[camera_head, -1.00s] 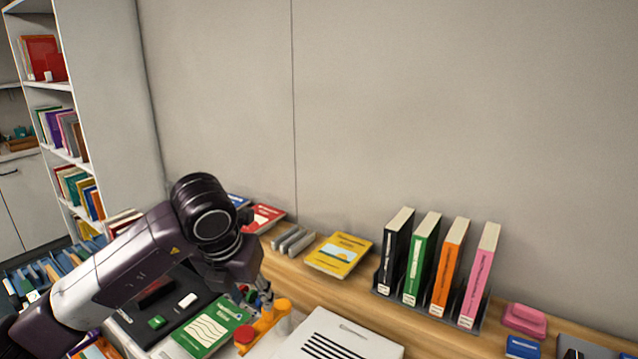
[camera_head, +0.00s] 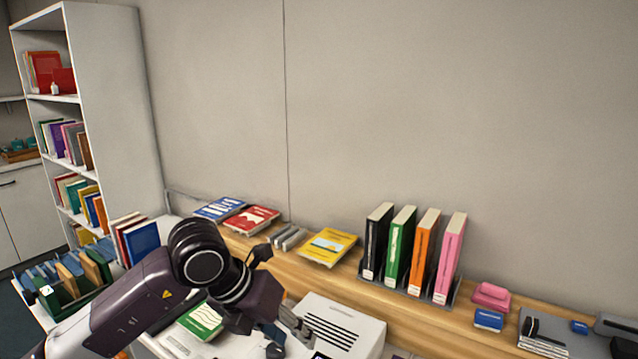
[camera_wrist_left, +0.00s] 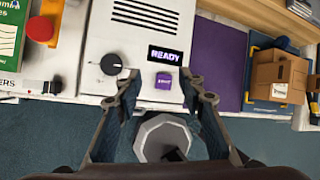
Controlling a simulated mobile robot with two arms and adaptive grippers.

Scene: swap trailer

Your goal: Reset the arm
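My left arm (camera_head: 130,300) comes in from the lower left in the head view, bent at a dark elbow-like joint. My left gripper (camera_head: 290,335) is low in the head view, beside the white machine (camera_head: 345,325) and partly hidden by the arm. In the left wrist view, the fingers of my left gripper (camera_wrist_left: 163,88) are spread with nothing held between them. Beyond the tips is the machine's front, with a READY display (camera_wrist_left: 164,54), a purple button (camera_wrist_left: 164,80) and a black knob (camera_wrist_left: 111,65). My right gripper is not in view.
A bookcase (camera_head: 120,120) is at left. In the wrist view, a cardboard box (camera_wrist_left: 280,75) is at right and a red button (camera_wrist_left: 40,28) at left.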

